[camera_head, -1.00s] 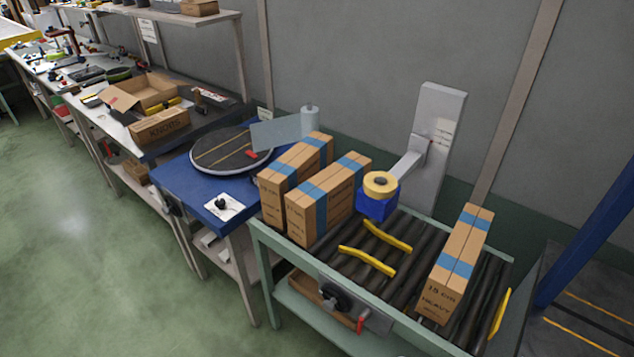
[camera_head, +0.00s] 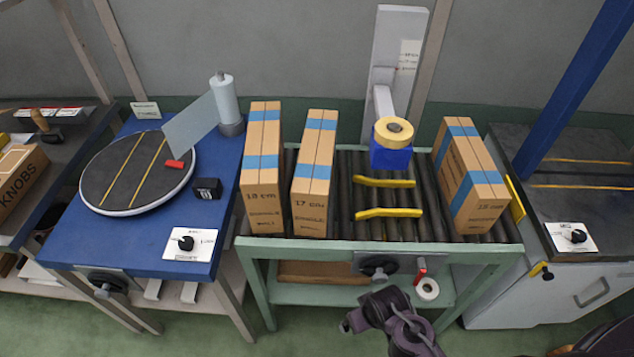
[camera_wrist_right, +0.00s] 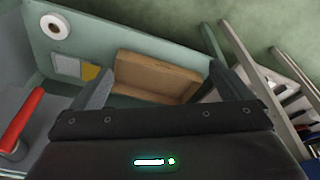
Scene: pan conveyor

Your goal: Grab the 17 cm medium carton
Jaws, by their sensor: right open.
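The 17 cm carton (camera_head: 314,165) is a tall, narrow brown box with blue tape bands. It stands upright at the left part of the roller conveyor (camera_head: 345,225), its printed face toward me. My right gripper (camera_wrist_right: 160,76) is open and empty in the right wrist view, its fingers spread in front of the conveyor's lower shelf. A dark arm part of mine (camera_head: 395,322) shows at the bottom of the head view, below and right of the carton and apart from it. My left gripper is not in view.
A similar carton (camera_head: 262,165) stands close on the left, with a narrow gap. Another carton (camera_head: 470,180) stands at the conveyor's right. A blue table with a turntable (camera_head: 100,205) is at left.

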